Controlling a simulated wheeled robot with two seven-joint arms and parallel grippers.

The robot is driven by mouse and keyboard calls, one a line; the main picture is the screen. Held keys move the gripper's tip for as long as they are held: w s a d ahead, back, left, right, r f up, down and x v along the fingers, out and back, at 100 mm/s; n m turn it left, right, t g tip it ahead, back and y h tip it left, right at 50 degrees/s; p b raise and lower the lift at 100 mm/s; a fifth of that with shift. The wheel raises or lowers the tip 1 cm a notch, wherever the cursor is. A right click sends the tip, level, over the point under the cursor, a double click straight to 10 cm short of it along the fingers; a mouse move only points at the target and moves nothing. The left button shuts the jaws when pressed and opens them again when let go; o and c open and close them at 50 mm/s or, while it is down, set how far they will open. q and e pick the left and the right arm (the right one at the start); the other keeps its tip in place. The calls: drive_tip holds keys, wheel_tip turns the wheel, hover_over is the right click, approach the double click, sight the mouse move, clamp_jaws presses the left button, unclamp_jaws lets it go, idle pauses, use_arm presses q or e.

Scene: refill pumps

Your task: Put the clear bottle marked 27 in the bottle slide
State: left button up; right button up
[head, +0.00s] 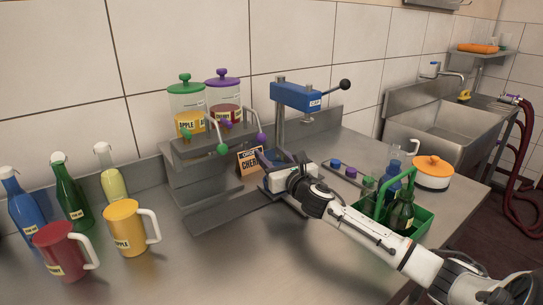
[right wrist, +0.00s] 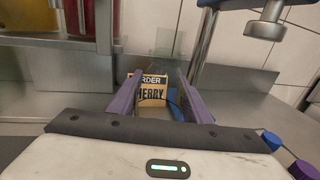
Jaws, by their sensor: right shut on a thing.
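My right gripper (head: 264,168) reaches in from the right, low in front of the order card and beside the capping press. It is shut on a see-through thing, seemingly the clear bottle; in the right wrist view a faint clear outline (right wrist: 170,42) rises beyond the purple-grey fingers (right wrist: 160,105). No number 27 can be read, and the bottle's base is hidden. A long grey plate (head: 225,210), which looks like the bottle slide, lies on the counter in front of the dispenser stand, left of the gripper. My left gripper is out of view.
The order card (head: 249,162) reads cherry. Blue press (head: 297,97) and two dispensers (head: 187,105) stand behind. A green carrier (head: 423,218) with bottles is at right, near an orange-lidded pot (head: 433,170). Bottles and two jugs (head: 125,230) stand left. The front counter is clear.

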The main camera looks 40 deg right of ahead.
drive_tip(key=shift+f+b, duration=0.45)
drive_tip(key=shift+f, duration=0.1)
idle(0.4)
drive_tip(key=o, duration=1.2)
drive_tip(key=shift+r+p, duration=3.35)
drive_tip(key=shift+r, duration=1.15)
